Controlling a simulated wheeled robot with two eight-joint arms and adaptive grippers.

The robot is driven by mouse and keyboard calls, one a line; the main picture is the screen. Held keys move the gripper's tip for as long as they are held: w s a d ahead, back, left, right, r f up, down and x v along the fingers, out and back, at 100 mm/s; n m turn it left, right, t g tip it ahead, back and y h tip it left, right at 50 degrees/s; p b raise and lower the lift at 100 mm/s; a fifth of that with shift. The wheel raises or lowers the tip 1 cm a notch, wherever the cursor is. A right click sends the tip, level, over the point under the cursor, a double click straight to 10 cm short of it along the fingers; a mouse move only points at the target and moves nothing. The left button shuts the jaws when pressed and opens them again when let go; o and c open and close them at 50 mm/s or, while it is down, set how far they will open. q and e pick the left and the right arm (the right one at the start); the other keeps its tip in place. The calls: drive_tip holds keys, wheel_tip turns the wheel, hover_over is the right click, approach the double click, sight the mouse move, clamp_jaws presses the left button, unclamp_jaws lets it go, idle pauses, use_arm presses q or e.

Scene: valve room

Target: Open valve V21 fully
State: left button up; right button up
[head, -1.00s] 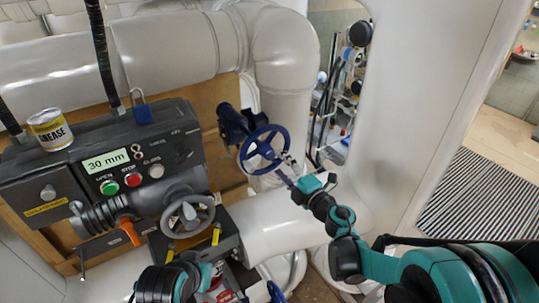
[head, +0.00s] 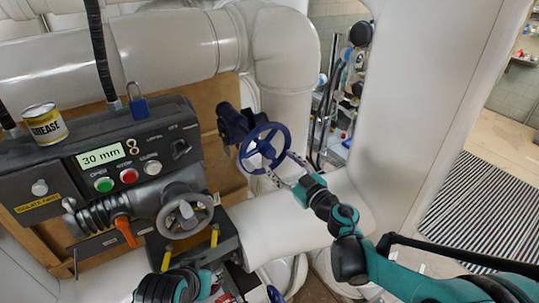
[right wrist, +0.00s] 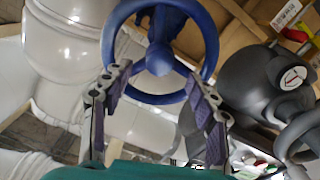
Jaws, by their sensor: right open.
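A blue handwheel (head: 263,148) on a dark blue valve body stands right of the control box; I can read no V21 tag. My right gripper (head: 285,170) is open at the wheel's lower right side. In the right wrist view, the wheel (right wrist: 160,98) is straight ahead, and its near rim shows between the spread fingers of my right gripper (right wrist: 160,80). I cannot tell whether they touch it. Part of my left arm shows at the bottom left of the head view, but its gripper fingers do not.
A control box (head: 95,160) with a 30 mm display (head: 101,156) and buttons stands at left, with a grease can (head: 44,124) and blue padlock (head: 140,110). A grey handwheel (head: 185,215) sits below. White pipes (head: 280,60) surround the blue wheel. A striped mat (head: 480,215) lies at right.

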sight(272, 153)
drive_tip(key=shift+b+x, duration=0.55)
drive_tip(key=shift+x, duration=2.8)
drive_tip(key=shift+r, duration=0.1)
drive_tip(key=shift+w, duration=0.1)
drive_tip(key=c, duration=0.7)
drive_tip(key=shift+r, duration=0.2)
drive_tip(key=c, duration=0.6)
drive_tip(key=shift+o, duration=0.2)
